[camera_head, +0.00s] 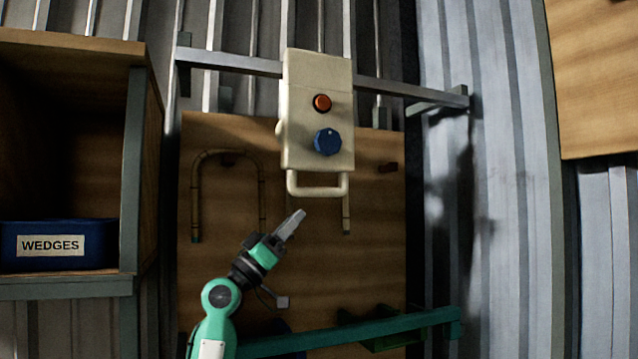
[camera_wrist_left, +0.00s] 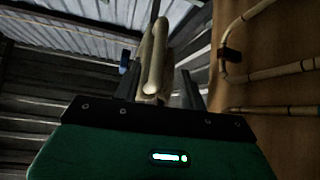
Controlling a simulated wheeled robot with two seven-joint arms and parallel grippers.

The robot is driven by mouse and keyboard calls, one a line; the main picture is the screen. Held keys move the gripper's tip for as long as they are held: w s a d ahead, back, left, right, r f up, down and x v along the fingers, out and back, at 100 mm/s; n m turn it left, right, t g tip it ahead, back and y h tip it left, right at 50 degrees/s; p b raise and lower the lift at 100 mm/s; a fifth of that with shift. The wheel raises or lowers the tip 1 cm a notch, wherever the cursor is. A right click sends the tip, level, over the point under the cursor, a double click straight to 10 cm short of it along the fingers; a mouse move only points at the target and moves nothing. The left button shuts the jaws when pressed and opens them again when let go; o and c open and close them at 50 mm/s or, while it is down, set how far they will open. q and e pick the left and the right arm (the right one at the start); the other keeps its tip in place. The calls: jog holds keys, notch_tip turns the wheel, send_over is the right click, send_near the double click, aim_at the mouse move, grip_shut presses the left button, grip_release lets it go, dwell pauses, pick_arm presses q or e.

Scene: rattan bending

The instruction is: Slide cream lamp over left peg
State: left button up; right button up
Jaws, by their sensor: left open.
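The cream lamp (camera_head: 305,70) is a tall cream box with an orange-red button, a blue knob and a cream loop handle (camera_head: 318,191) at its lower end. It sits at the metal rail, in front of the wooden board. My left gripper (camera_head: 294,222) is open and empty just below the handle. In the left wrist view the cream handle (camera_wrist_left: 155,65) shows end-on beyond and between the left fingers (camera_wrist_left: 158,90). My right gripper is out of view.
A metal rail (camera_head: 420,94) crosses behind the lamp. Wooden shelving with a blue WEDGES bin (camera_head: 100,245) is at left. A teal bar (camera_head: 400,325) crosses low. The board's lower middle (camera_head: 350,270) is clear.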

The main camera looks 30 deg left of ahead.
aim_at(319, 191)
pick_arm(q)
jog(key=p+x, duration=0.4)
jog(key=x, duration=0.5)
jog(key=shift+r, duration=0.25)
jog(key=shift+w+d+r, duration=0.15)
jog(key=shift+w+d, duration=0.05)
jog(key=shift+w, duration=0.1)
jog(key=shift+a, duration=0.1)
grip_shut()
